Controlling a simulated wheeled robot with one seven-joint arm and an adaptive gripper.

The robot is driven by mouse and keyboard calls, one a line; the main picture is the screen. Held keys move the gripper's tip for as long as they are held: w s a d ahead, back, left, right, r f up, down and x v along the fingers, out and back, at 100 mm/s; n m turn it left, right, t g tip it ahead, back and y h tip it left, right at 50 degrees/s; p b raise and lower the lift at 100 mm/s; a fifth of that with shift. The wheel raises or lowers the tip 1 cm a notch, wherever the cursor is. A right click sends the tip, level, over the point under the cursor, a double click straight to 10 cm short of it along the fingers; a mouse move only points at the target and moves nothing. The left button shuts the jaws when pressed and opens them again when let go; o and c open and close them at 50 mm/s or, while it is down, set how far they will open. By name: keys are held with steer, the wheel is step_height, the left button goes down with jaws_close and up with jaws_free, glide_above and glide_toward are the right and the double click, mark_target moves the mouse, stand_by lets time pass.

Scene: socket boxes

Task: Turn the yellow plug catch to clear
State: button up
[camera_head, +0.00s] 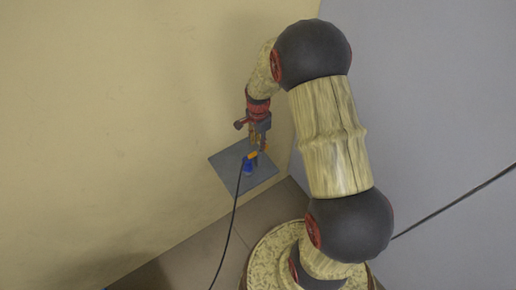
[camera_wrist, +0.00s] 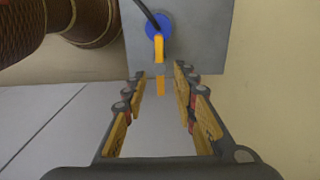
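The yellow plug catch (camera_wrist: 159,48) is a short upright bar in the wrist view, at the lower edge of a round blue plug (camera_wrist: 153,27). The blue plug sits on a grey plate (camera_wrist: 195,40) and has a black cable. In the head view the catch (camera_head: 252,155) shows small above the blue plug (camera_head: 248,167). My gripper (camera_wrist: 160,72) is open and empty, its fingers spread to either side of the catch's line. The catch appears just beyond the fingertips, with no contact visible.
The black cable (camera_head: 232,215) hangs from the plug towards the brown floor (camera_head: 200,258). A grey surface (camera_head: 440,110) fills the right side, with a dark line across it.

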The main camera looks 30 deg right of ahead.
mark_target(258, 150)
steer(key=shift+f, duration=2.25)
jaws_close()
